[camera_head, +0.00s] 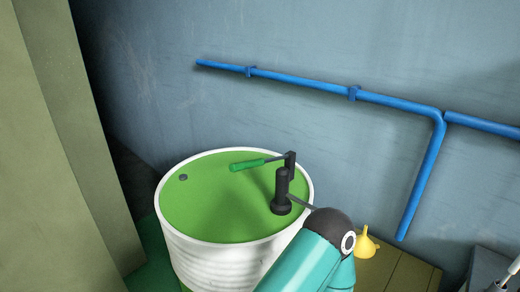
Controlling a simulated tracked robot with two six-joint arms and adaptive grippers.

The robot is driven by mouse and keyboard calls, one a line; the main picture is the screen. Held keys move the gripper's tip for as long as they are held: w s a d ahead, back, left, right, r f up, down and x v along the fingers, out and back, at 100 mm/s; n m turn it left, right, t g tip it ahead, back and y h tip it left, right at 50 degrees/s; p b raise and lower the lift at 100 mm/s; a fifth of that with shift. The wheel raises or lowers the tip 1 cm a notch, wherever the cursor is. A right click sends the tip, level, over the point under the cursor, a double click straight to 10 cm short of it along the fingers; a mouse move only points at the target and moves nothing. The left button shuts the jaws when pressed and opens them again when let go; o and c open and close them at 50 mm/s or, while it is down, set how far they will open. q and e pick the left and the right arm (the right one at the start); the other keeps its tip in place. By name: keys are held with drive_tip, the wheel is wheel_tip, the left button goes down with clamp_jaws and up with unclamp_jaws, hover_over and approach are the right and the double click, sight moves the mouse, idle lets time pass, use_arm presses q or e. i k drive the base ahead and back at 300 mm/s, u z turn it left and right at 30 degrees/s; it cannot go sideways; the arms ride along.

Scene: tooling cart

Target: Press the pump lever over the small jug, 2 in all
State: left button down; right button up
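A dark hand pump (282,190) stands upright on the green top of a white-rimmed drum (222,198). Its lever (248,165) has a green grip that points left, roughly level above the drum top. A dark spout runs from the pump to the lower right and passes behind a teal and black arm link of mine. I cannot see a jug; the area under the spout is hidden by the arm. Neither of my grippers shows in this view.
A yellow funnel-like object (366,243) sits on a wooden surface (400,268) right of the drum. A blue pipe (300,82) runs along the wall behind. An olive panel (62,140) stands at the left. Grey equipment (488,268) is at the lower right corner.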

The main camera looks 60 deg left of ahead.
sight(233, 168)
drive_tip(key=u, duration=0.55)
drive_tip(key=k, duration=0.4)
drive_tip(key=u, duration=0.7)
